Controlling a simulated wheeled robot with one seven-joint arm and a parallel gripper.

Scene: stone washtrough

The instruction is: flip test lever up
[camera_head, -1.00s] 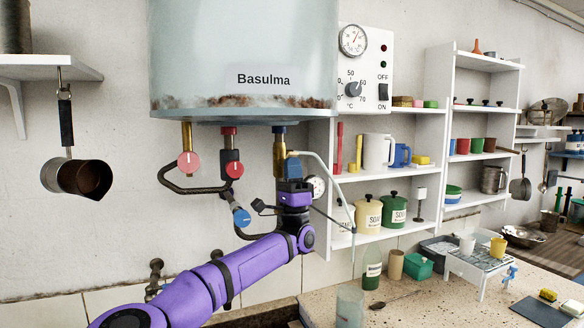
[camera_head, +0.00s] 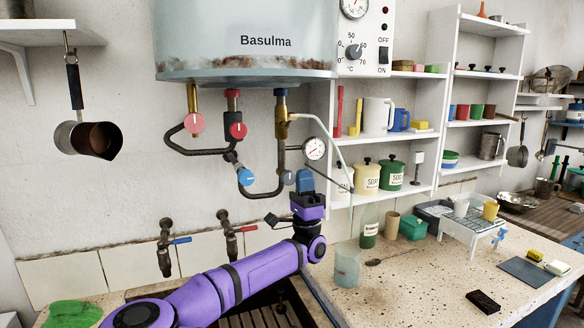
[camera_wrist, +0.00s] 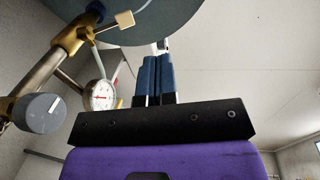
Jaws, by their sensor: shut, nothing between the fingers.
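The boiler (camera_head: 245,45) hangs on the wall, with a brass fitting (camera_head: 281,121) on the right pipe beneath it. A small pale tab, which looks like the test lever (camera_wrist: 125,19), sticks out from the brass fitting in the wrist view. It lies above and left of my fingertips, apart from them. My gripper (camera_head: 305,180) points up, below and slightly right of the brass fitting. In the wrist view its blue fingers (camera_wrist: 157,75) are together with nothing between them. The lever's exact angle is hard to tell.
A round gauge (camera_head: 315,148) sits just above my gripper. A thin pale tube runs down from the brass fitting to the right. A blue knob (camera_head: 245,177) and red knobs (camera_head: 194,123) are on the pipes to the left. Shelves (camera_head: 385,183) with canisters stand on the right.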

